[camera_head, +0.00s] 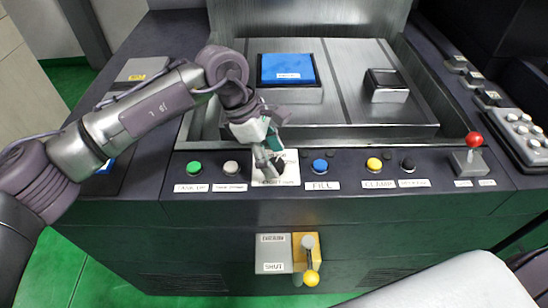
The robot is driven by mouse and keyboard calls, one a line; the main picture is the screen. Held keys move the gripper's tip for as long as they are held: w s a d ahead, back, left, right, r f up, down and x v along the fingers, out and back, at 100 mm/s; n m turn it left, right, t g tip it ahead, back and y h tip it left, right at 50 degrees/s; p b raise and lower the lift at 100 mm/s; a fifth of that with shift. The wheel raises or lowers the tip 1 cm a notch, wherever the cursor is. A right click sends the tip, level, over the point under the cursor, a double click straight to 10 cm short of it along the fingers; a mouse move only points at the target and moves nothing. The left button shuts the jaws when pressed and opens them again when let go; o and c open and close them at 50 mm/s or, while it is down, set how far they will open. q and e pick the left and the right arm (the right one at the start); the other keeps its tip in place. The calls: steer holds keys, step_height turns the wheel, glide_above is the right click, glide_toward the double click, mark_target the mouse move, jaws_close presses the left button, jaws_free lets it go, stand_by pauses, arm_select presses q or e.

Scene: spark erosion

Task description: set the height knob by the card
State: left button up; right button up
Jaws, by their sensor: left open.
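My left gripper (268,168) comes in from the left and points down at the front control panel, over a white plate (289,158) with a label (275,182) that seems to read HEIGHT. It is open, with its fingers around or just above the spot where the height knob would be. The knob itself is hidden behind the fingers, so I cannot tell its setting or whether they touch it. I cannot make out which thing is the card. My right gripper is not in view.
Green (194,168) and white (231,168) buttons sit left of the gripper; blue (319,166), yellow (374,164) and black (408,164) ones sit right. A red-knobbed lever (474,141) stands at far right.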

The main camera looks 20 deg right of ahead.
arm_select(q)
steer(key=v, duration=1)
steer(key=shift+r, duration=0.35)
